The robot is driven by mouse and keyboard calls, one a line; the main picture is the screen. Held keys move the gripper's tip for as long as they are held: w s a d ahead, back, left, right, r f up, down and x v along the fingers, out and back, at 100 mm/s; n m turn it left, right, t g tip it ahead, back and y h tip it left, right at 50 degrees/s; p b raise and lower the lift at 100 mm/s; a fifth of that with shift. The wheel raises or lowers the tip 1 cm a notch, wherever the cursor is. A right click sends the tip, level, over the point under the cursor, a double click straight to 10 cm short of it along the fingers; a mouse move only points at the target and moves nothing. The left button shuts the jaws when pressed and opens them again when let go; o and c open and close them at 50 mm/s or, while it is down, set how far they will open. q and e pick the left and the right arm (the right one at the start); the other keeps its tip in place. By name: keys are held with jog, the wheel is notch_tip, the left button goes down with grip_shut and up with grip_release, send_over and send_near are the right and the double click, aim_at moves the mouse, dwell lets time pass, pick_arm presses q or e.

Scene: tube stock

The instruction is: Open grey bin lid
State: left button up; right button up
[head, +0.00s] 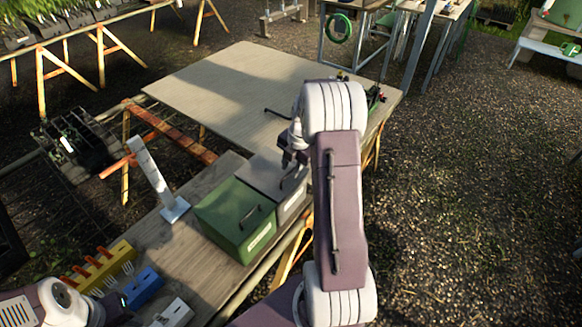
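The grey bin (291,207) stands on the wooden bench, directly right of the green bin. Its grey lid (259,176) lies flat on top and looks shut. A dark curved lid handle (291,177) shows near the lid's right side. My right gripper (288,160) points down over the far part of the grey lid, close to the handle. Its fingers are small and dark, so I cannot tell whether they touch the handle or how far apart they are. My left gripper (122,317) is low at the bottom left, partly cut off, away from the bins.
A green bin (226,212) with its own handle stands beside the grey bin. A white upright stand (154,177) is left of it. Yellow (103,267), blue (144,289) and white (173,314) holders sit near my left arm.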

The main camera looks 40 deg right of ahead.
jog(key=shift+f, duration=0.1)
grip_shut()
dwell(1.4)
